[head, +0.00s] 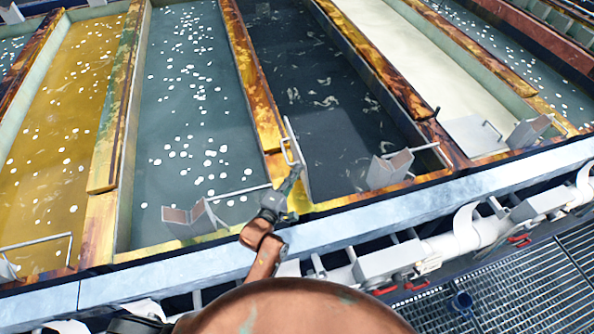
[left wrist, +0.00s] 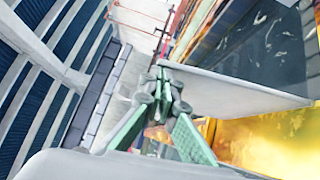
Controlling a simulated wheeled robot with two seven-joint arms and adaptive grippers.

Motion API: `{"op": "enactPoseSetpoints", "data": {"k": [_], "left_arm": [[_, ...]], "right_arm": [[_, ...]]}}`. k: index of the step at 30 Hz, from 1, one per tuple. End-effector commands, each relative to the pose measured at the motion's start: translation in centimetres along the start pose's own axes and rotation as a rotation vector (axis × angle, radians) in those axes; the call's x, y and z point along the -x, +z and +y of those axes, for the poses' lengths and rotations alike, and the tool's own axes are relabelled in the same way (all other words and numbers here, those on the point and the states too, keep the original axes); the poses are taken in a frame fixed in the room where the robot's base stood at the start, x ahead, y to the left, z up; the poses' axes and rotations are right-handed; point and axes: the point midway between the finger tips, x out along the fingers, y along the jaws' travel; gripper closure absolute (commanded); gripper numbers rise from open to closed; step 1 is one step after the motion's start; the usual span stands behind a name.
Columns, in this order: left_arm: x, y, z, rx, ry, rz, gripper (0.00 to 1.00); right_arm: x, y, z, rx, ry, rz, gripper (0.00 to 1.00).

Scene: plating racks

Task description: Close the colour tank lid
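The colour tank lid appears to be the thin pale panel (head: 302,165) standing nearly upright, almost edge-on, at the near left corner of the dark tank (head: 320,90). A bar handle (head: 288,150) sticks out from its left face. My left gripper (head: 294,178) is at the lid's lower left, its fingertips overlapping the panel in this view. In the left wrist view the green-padded fingers (left wrist: 165,85) come together beside the edge of a grey panel (left wrist: 240,92). Whether they grip the panel or its handle cannot be told. My right gripper is not in view.
A blue-grey tank (head: 190,100) and a yellow tank (head: 60,120) lie to the left, a cream tank (head: 400,50) to the right. A pale ledge (head: 350,228) with pipes runs in front, above a metal grating (head: 530,290).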

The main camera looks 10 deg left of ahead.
Motion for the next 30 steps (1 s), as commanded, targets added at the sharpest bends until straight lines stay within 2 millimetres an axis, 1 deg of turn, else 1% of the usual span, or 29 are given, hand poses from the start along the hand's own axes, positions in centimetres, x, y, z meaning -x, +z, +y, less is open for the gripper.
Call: {"op": "enactPoseSetpoints", "data": {"k": [5, 10, 11, 12, 15, 18, 21, 25, 30], "left_arm": [[0.6, -0.7, -0.1, -0.002, -0.004, -0.002, 1.0], [2.2, -2.7, -0.1, -0.004, -0.005, -0.008, 1.0], [2.8, -2.8, -0.2, -0.001, -0.004, -0.008, 1.0], [3.9, -2.7, -0.5, 0.0, -0.003, -0.008, 1.0], [6.3, -2.7, -0.6, 0.001, -0.004, -0.007, 1.0], [8.3, -2.7, -0.6, 0.0, -0.004, -0.007, 1.0], [10.0, -2.6, -0.5, 0.001, -0.003, -0.008, 1.0], [11.4, -2.6, -0.4, 0.0, -0.002, -0.009, 1.0], [12.1, -2.6, -0.2, 0.0, -0.001, -0.009, 1.0]], "right_arm": [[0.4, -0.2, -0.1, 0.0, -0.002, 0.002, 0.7], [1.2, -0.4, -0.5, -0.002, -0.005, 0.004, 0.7], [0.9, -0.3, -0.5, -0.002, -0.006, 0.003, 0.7], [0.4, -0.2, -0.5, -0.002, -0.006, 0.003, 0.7], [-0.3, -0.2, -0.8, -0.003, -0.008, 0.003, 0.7], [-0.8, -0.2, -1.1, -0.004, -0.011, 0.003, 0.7], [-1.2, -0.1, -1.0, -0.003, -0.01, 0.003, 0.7], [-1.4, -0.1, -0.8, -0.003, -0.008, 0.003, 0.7], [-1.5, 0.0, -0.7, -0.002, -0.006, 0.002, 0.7]]}}
